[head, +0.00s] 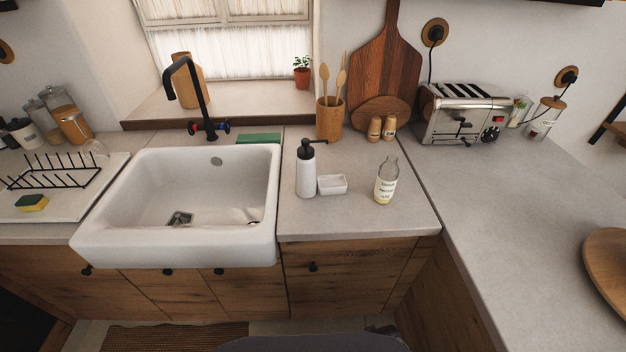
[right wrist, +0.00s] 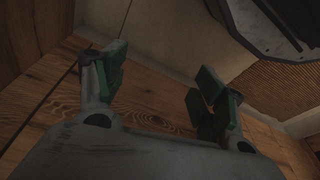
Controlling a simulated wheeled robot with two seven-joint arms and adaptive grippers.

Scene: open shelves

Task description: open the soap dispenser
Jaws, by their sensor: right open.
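The soap dispenser (head: 306,172) is a white bottle with a black pump head, standing upright on the counter just right of the sink. Its pump is on top of the bottle. My right gripper (right wrist: 156,88) shows in the right wrist view with its green-padded fingers spread apart and nothing between them. It is near wooden cabinet fronts, and the dispenser is not in that view. Neither gripper shows in the head view.
A small white dish (head: 332,185) and a clear labelled bottle (head: 386,182) stand right of the dispenser. The white sink (head: 180,240) is to its left. A utensil holder (head: 330,119) and a toaster (head: 464,113) stand behind. The right counter (head: 520,200) is mostly clear.

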